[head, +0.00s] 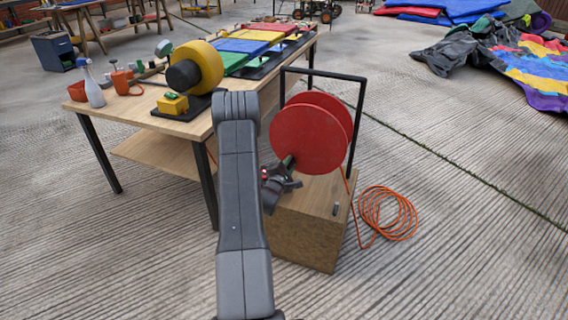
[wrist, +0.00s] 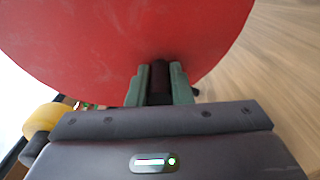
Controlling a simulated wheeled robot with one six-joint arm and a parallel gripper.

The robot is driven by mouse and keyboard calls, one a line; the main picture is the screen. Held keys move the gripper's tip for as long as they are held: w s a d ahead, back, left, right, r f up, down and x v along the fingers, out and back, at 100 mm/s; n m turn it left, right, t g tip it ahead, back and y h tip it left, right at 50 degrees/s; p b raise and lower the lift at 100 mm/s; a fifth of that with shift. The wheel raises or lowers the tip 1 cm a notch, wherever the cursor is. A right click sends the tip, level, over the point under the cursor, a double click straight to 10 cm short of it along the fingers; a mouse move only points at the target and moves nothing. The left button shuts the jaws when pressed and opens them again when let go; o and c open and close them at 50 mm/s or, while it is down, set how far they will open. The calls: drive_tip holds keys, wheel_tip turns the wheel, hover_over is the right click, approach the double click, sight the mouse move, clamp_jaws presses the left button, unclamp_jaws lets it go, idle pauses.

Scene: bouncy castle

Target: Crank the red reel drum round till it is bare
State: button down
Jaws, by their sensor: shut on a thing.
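The red reel drum (head: 308,136) stands in a black frame on a wooden box (head: 309,230), its round side facing me. It fills the upper part of the wrist view (wrist: 130,45). My gripper (head: 287,166) is at the lower left of the drum's face. In the wrist view its green fingers are shut on a dark crank handle (wrist: 160,80). The orange cord (head: 389,214) runs down from the drum and lies in loose coils on the ground to the right of the box. Whether any cord is left between the drum's discs I cannot tell.
A wooden table (head: 185,127) stands to the left, with a yellow blower (head: 206,65), a spray bottle (head: 94,88) and coloured panels. Crumpled colourful fabric (head: 535,70) lies at the far right.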

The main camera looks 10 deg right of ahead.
sight(301, 163)
drive_tip(key=shift+s+d+f+b, duration=0.35)
drive_tip(key=shift+s+d+b, duration=0.15)
drive_tip(key=shift+d, duration=0.25)
drive_tip(key=shift+s+d+f+b, duration=0.35)
drive_tip(key=shift+s+d+b, duration=0.15)
drive_tip(key=shift+d, duration=0.2)
drive_tip(key=c, duration=1.3)
unclamp_jaws()
drive_tip(key=p+v, duration=0.2)
drive_tip(key=v, duration=1.1)
drive_tip(key=shift+s+a, duration=0.2)
drive_tip(key=shift+s, duration=0.15)
